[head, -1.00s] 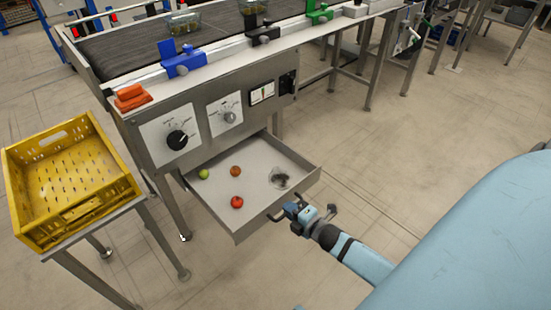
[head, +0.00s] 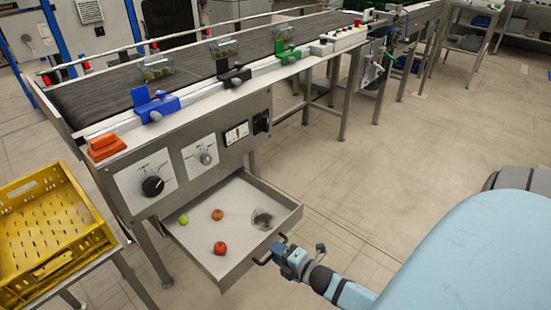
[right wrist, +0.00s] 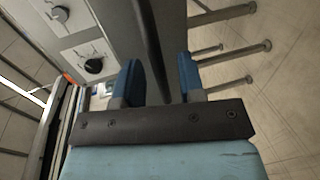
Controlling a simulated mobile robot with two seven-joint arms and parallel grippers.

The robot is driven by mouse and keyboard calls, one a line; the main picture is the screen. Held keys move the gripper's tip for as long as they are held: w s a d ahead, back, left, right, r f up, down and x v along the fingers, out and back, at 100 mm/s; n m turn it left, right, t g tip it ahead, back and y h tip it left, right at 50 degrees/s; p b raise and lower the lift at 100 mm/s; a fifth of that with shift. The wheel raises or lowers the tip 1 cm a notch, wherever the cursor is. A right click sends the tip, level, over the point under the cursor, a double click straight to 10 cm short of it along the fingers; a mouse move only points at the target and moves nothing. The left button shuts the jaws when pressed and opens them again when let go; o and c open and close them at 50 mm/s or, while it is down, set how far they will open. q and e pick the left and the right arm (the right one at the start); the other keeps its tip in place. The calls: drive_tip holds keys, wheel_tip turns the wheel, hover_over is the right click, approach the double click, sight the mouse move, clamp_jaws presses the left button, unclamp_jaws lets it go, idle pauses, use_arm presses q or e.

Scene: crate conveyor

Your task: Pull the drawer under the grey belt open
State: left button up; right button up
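The drawer (head: 240,270) under the grey belt (head: 105,97) is pulled out. It holds a green fruit (head: 183,219), an orange-brown fruit (head: 217,214), a red fruit (head: 220,248) and a clear, hard-to-make-out item (head: 262,218). My right gripper (head: 286,257) is at the dark drawer handle (head: 262,261) on the drawer's front. In the right wrist view, the dark handle bar (right wrist: 150,45) runs between the two blue fingers of my right gripper (right wrist: 160,80). The fingers are apart, with gaps beside the bar. My left gripper is out of view.
A yellow crate (head: 88,240) stands on a stand at the left. Above the drawer is a panel with a black dial (head: 153,186) and a second dial (head: 206,158). Orange blocks (head: 106,146) and a blue clamp (head: 157,106) sit along the belt edge. Floor to the right is clear.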

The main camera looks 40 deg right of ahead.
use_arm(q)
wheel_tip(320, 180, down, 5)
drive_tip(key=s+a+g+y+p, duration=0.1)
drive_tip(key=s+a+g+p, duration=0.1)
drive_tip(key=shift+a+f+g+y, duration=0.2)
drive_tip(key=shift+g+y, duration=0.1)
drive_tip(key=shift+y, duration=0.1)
use_arm(e)
drive_tip(key=v, duration=1.2)
drive_tip(key=shift+s, duration=0.25)
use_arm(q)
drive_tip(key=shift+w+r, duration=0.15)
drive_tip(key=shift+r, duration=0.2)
use_arm(e)
drive_tip(key=shift+r, duration=0.1)
